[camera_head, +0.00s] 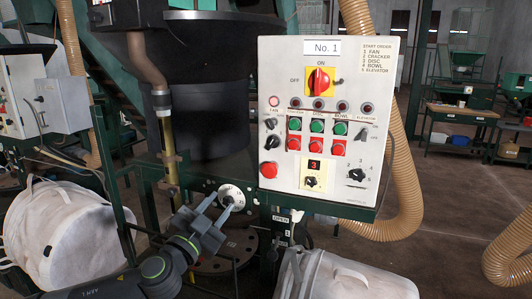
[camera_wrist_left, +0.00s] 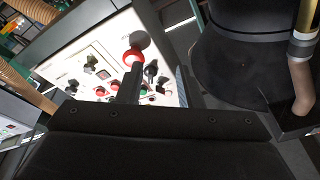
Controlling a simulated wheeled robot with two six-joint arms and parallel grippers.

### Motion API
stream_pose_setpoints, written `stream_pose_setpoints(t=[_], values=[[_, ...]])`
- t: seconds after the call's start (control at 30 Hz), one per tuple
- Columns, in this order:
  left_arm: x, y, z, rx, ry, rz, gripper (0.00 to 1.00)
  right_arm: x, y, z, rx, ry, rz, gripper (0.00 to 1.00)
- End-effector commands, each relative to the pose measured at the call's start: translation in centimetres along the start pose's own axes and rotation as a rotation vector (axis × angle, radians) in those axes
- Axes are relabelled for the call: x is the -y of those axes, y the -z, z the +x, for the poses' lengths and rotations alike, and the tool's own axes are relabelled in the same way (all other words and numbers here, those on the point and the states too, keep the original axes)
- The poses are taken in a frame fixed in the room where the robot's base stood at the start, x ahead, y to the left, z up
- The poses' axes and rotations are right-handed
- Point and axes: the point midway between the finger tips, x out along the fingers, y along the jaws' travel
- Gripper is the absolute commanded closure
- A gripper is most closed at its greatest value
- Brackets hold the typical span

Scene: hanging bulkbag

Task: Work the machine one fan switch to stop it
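The machine one control panel (camera_head: 325,215), marked "No. 1", faces me. Under its FAN lamp (camera_head: 274,101), which looks pale pink, is a black fan switch knob (camera_head: 271,123). A second black knob (camera_head: 271,141) and a red push button (camera_head: 269,169) are below it. My left gripper (camera_head: 226,206) is below and left of the panel, apart from it, with its two fingers spread and nothing between them. In the left wrist view the panel appears turned over, with the red button (camera_wrist_left: 132,57) nearest the fingers. My right gripper is not in view.
A red rotary main switch (camera_head: 318,80) on a yellow plate is at the panel's top. A round dial plate (camera_head: 231,196) is behind my left gripper. White bulk bags (camera_head: 65,235) stand low. A tan hose (camera_head: 405,170) runs right of the panel.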

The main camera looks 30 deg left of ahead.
Motion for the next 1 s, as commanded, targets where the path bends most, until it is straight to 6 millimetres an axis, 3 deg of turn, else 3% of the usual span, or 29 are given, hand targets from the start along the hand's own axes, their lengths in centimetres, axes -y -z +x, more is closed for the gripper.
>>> stream_pose_setpoints(t=[0.03,0.1,0.2,0.47,1.0], values=[[-0.2,2.5,-0.5,-0.054,-0.015,-0.007,0.67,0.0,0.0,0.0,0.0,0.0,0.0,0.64],[-0.4,4.9,-1.2,-0.106,-0.027,-0.02,0.67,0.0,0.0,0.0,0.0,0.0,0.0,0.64],[-0.6,6.8,-1.8,-0.149,-0.039,-0.033,0.67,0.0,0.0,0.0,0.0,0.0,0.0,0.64],[-0.6,7.6,-0.8,-0.161,-0.037,-0.04,0.67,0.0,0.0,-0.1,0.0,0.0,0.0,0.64],[-0.8,9.2,7.1,-0.161,-0.04,-0.046,0.67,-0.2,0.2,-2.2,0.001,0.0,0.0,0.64]])
